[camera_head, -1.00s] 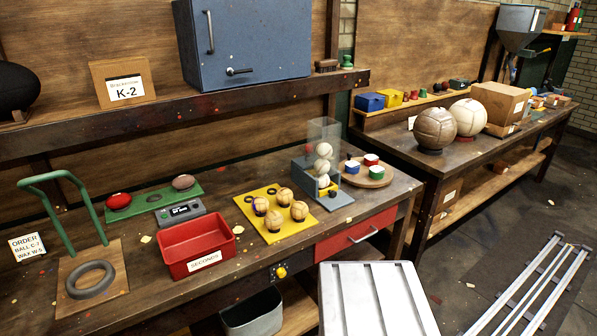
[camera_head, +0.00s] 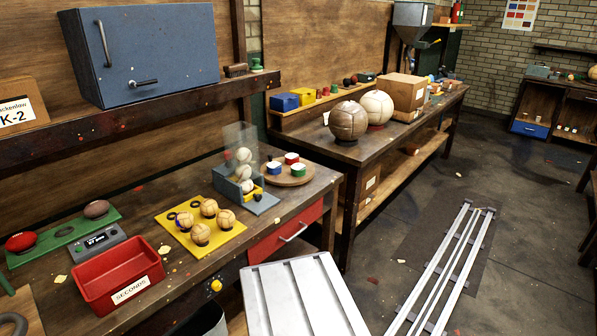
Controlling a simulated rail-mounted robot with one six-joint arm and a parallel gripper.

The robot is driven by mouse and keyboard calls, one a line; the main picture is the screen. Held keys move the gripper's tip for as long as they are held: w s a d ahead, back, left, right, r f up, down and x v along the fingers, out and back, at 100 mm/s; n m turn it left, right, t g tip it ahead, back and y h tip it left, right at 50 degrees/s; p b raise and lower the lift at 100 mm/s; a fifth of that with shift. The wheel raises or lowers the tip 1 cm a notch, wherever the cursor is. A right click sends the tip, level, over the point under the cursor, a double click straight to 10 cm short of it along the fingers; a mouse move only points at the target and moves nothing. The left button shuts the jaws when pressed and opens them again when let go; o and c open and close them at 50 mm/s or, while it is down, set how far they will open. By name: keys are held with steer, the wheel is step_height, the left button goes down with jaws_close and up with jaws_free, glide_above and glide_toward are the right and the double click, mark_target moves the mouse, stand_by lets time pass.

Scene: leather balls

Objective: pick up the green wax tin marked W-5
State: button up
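Several small wax tins stand on a round wooden tray (camera_head: 293,181) on the near bench, right of the ball dispenser. One is a green tin (camera_head: 298,170) with a pale top, at the tray's front right. A blue tin (camera_head: 274,168) is to its left and a red tin (camera_head: 291,158) behind it. The marks on the tins are too small to read, so I cannot tell which is W-5. My gripper is not in view.
The clear-fronted ball dispenser (camera_head: 241,165) stands left of the tray. A yellow board (camera_head: 187,240) with several balls and a red SECONDS bin (camera_head: 118,274) lie farther left. Large balls (camera_head: 348,121) stand on the far bench. Floor rails (camera_head: 447,265) run at right.

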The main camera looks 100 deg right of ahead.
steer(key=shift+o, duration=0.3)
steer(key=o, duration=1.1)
